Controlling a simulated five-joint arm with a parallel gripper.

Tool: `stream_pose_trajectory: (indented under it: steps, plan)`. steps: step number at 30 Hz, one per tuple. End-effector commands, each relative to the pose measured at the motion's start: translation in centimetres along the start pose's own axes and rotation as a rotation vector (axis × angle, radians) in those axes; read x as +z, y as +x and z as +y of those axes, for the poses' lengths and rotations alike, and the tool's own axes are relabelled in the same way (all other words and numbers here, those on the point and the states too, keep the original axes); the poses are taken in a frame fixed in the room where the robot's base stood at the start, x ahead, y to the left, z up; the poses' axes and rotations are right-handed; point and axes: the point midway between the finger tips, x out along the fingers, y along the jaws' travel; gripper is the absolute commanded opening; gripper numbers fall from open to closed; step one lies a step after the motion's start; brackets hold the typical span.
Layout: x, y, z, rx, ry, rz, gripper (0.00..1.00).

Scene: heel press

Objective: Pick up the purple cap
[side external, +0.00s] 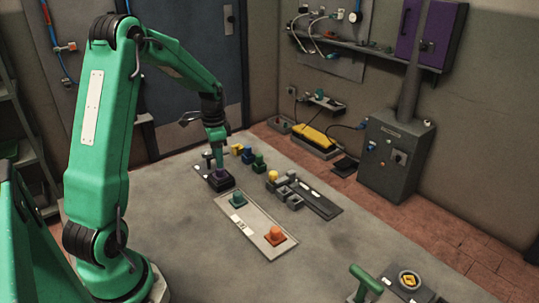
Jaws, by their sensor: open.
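The purple cap (220,174) sits on a dark block (222,185) near the left side of the work surface. My gripper (218,163) points down directly above the cap, with its fingertips at or very close to the cap's top. The gripper is open. The gap between fingertips and cap is too small to tell, and the fingers partly hide the cap.
A pale tray (252,226) holds a teal piece (237,199) and an orange piece (276,236). Blue, yellow and green small pieces stand behind the cap. A grey fixture (287,190) with a yellow knob (272,176) is to the right. A green T-handle (366,280) stands in front.

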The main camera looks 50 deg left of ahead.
Motion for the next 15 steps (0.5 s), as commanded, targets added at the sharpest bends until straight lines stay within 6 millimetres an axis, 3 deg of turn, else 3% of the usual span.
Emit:
stream_pose_trajectory:
  steps: [9,15]
  plan:
    - [-0.1,3.5,0.1,0.004,0.000,-0.003,0.51]
    - [-0.1,4.7,0.1,0.002,0.000,-0.001,0.51]
